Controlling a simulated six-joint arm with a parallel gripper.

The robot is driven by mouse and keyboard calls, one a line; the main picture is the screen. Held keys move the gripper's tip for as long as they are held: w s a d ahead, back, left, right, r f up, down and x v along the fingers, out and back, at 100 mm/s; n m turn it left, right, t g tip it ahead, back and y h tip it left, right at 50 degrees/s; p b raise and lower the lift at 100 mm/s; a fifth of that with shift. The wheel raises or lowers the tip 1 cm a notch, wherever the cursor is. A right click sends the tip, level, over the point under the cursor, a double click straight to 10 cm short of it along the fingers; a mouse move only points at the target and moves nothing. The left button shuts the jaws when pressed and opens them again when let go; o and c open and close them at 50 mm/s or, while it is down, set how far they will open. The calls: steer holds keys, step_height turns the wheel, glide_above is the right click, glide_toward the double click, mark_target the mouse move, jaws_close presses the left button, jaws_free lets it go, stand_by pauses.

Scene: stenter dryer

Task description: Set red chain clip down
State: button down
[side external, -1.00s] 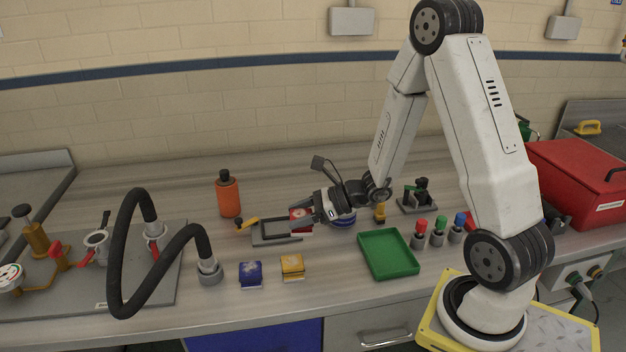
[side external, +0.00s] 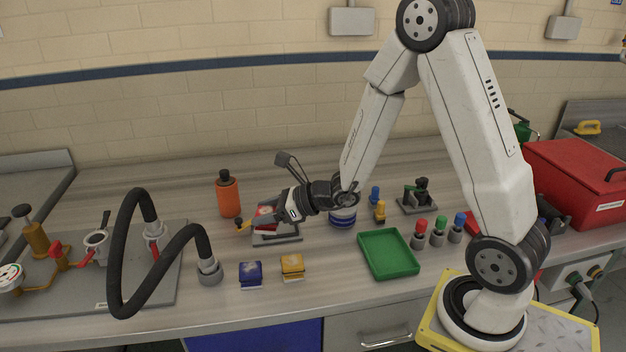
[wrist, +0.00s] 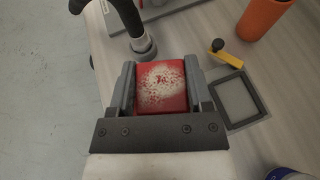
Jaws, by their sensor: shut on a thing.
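The red chain clip (side external: 264,211) is a red block with a pale speckled face. In the wrist view the clip (wrist: 162,88) sits between the two grey fingers of my gripper (wrist: 160,75), which is shut on it. In the side view my gripper (side external: 267,211) holds it just above or at the grey framed fixture (side external: 277,239); I cannot tell whether they touch. In the wrist view the fixture's recessed frame (wrist: 241,98) lies to the right of the clip. My gripper hides part of the clip in the side view.
A blue block (side external: 250,275) and a yellow block (side external: 292,267) lie in front of the fixture. An orange bottle (side external: 228,194) stands behind it on the left. A black hose (side external: 127,250) arches at left. A green tray (side external: 388,254) lies at right.

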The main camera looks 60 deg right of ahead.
mark_target(259, 209)
steer(key=shift+m+t+h, duration=0.5)
steer(key=shift+m+h, duration=0.4)
steer(key=r, duration=0.2)
steer(key=w+r, duration=0.1)
steer(key=r, duration=0.5)
steer(key=shift+w+r, duration=0.15)
steer(key=shift+w, duration=0.25)
steer(key=shift+r, duration=0.65)
